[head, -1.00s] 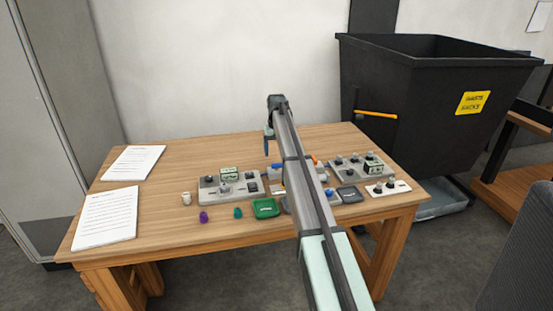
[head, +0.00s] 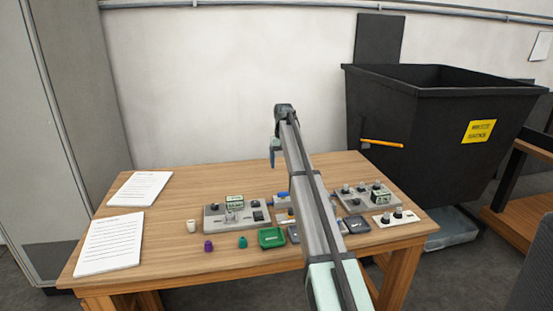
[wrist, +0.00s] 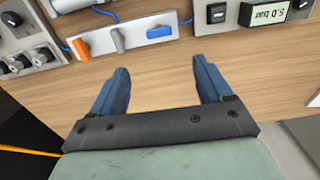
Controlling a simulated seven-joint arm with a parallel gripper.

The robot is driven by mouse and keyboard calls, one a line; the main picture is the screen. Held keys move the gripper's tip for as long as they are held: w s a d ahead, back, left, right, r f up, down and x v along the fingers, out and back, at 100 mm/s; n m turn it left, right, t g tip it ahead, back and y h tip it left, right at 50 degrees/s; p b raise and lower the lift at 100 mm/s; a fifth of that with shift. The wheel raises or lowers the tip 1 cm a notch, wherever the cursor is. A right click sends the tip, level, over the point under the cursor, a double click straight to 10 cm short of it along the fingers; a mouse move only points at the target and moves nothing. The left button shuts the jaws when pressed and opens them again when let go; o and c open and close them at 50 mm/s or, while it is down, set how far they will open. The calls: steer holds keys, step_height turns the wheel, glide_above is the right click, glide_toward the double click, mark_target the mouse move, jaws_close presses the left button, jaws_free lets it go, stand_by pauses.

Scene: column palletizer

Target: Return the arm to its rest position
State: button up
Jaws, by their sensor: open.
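My gripper (wrist: 158,75) shows in the wrist view with its two blue fingers spread wide apart. Nothing is between them except the view of the wooden table top beyond. In the head view my arm reaches out over the table (head: 240,180), and my gripper (head: 273,155) hangs at its far end above the back of the table. Only part of the gripper shows there; the arm hides the area behind it.
A grey panel with a display (head: 222,215) and another control panel (head: 366,198) stand on the table. A green tray (head: 271,238), a purple piece (head: 208,246), a teal piece (head: 242,242) and a white cup (head: 191,226) lie near the front. Papers (head: 110,243) are at left; a black bin (head: 440,130) stands behind right.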

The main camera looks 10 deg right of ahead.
steer(key=s+a+f+n+y, duration=0.1)
steer(key=s+a+f, duration=0.5)
steer(key=s, duration=0.5)
steer(key=s+a+f+g+y, duration=0.1)
steer(key=s+a+f+y, duration=0.1)
steer(key=s+a+f, duration=0.65)
steer(key=s+a+f+n+y, duration=0.1)
steer(key=s+a, duration=0.4)
steer(key=s, duration=0.8)
steer(key=s+d+f+m+g+h, duration=0.1)
steer(key=s+d+f, duration=0.1)
steer(key=s+f, duration=0.55)
steer(key=s+d+f+g, duration=0.1)
steer(key=s+d+f, duration=0.25)
steer(key=f, duration=0.75)
steer(key=s+d+f+m+g+h, duration=0.1)
steer(key=s+f, duration=0.5)
steer(key=f, duration=0.4)
steer(key=s+d+f+g, duration=0.1)
steer(key=s+f, duration=0.3)
steer(key=s, duration=0.4)
steer(key=s+d+f+g+h, duration=0.1)
steer(key=s+d+f, duration=0.1)
steer(key=s+f, duration=0.3)
steer(key=s+d+f+h, duration=0.1)
steer(key=s+f, duration=0.4)
steer(key=s, duration=0.7)
steer(key=shift+s+d+g, duration=0.25)
steer(key=shift+d+g, duration=0.15)
steer(key=shift+d, duration=0.45)
